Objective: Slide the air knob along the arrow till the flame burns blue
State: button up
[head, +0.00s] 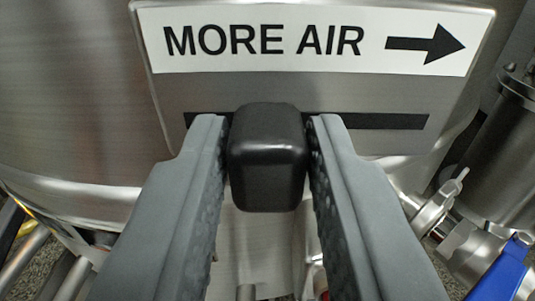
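The black, rounded air knob (268,165) stands out from a dark horizontal slot (378,121) in a metal plate. It sits left of the slot's middle, with more slot showing to its right than to its left. Above it, a white label (275,66) reads MORE AIR, with a black arrow (426,44) pointing right. My gripper (268,150) has one grey finger on each side of the knob. Both textured inner pads lie against its sides, and it looks shut on the knob. No flame is in view.
A large curved steel vessel (75,90) fills the left. A steel cylinder (510,140), a metal pipe fitting (437,205) and a blue lever (503,271) stand at the right. The slot's right part is clear of obstacles.

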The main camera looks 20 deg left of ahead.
aim_at(361, 116)
grip_shut()
jog(key=shift+w+d, duration=0.25)
jog(key=shift+d, duration=0.4)
jog(key=shift+w+d, duration=0.2)
jog(key=shift+d, duration=0.4)
jog(key=shift+w+d, duration=0.25)
jog(key=shift+d, duration=0.4)
jog(key=o, duration=0.5)
grip_release()
jog(key=v, duration=1.7)
jog(key=shift+s, duration=0.2)
